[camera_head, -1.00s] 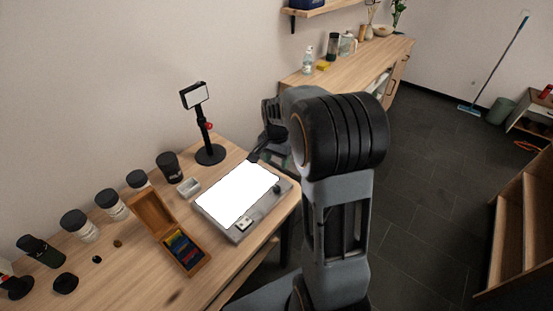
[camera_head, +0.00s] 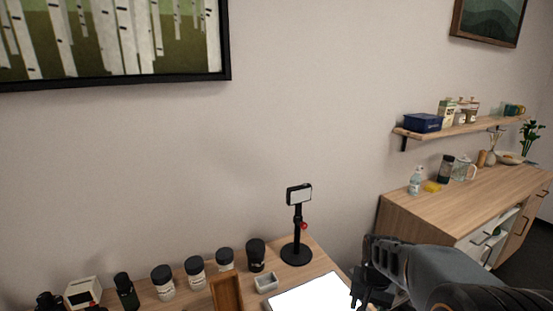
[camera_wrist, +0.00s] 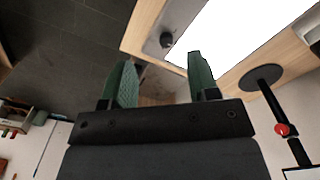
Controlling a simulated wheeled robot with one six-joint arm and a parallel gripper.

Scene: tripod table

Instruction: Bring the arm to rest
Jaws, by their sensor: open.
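My gripper (camera_wrist: 162,82) is open and empty in the wrist view, its two green fingers apart with the table edge and dark floor beyond them. In the head view my gripper (camera_head: 368,290) is at the lower right, beside the right side of the table; its fingertips are not clear there. My arm (camera_head: 450,280) reaches in from the bottom right corner. The lit white panel (camera_head: 308,297) lies on the table near it, cut off by the bottom edge, and also shows in the wrist view (camera_wrist: 245,35).
A black stand with a small screen (camera_head: 298,195) stands at the table's back right. Several lidded jars (camera_head: 195,274), a small grey tray (camera_head: 266,283) and a wooden box (camera_head: 227,292) are to its left. A sideboard (camera_head: 440,206) and wall shelf (camera_head: 470,128) are at right.

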